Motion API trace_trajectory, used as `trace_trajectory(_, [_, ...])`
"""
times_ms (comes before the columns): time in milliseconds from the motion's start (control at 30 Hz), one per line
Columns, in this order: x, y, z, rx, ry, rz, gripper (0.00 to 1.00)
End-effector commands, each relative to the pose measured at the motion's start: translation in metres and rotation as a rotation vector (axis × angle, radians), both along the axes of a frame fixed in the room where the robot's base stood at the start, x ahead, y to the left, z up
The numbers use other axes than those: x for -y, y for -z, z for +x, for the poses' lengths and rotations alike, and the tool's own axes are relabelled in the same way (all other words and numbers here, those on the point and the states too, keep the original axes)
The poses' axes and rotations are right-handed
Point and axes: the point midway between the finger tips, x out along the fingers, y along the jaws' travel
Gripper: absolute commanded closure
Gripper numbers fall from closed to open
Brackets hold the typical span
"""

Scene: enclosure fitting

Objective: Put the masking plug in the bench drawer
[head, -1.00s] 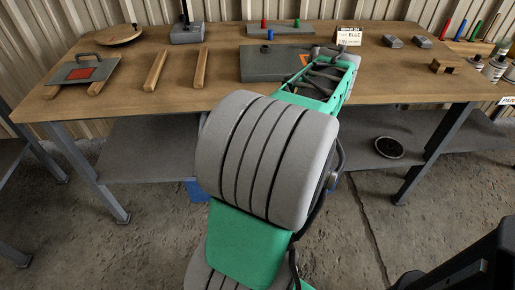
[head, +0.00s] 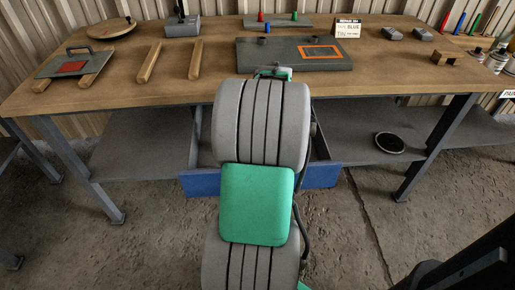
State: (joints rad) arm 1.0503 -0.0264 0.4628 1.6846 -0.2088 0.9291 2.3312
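Small plugs stand on a grey rack (head: 279,20) at the back of the bench: a red plug (head: 261,16), a green plug (head: 294,16) and a blue plug (head: 267,28) at its front edge. I cannot tell which, if any, is the masking plug. The bench drawer (head: 320,177) is pulled out under the bench top. Its blue front shows on both sides of my arm, and most of its inside is hidden. My gripper is hidden behind my own arm, so neither its fingers nor anything in them shows.
A grey panel (head: 255,55) with an orange-framed rectangle (head: 320,53) lies mid-bench, by a white card (head: 347,28). Two wooden bars (head: 149,62) lie left, near a handled plate (head: 73,62). A wooden block (head: 449,58) is right. A dark round dish (head: 389,144) sits on the lower shelf.

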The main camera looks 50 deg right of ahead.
Motion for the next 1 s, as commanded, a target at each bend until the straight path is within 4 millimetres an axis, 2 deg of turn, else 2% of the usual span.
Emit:
trace_trajectory(33, [0.000, 0.005, 0.000, 0.000, 0.000, -0.001, 1.00])
trace_trajectory(333, [0.000, 0.006, 0.000, 0.001, -0.001, -0.001, 1.00])
trace_trajectory(367, [0.000, 0.006, 0.000, 0.001, -0.002, -0.002, 0.86])
trace_trajectory(633, [0.000, 0.006, 0.000, 0.001, -0.002, -0.002, 0.65])
trace_trajectory(867, [0.001, 0.005, 0.000, 0.002, -0.002, -0.002, 0.65])
trace_trajectory(1000, [0.001, -0.011, -0.001, 0.004, -0.001, -0.005, 0.65])
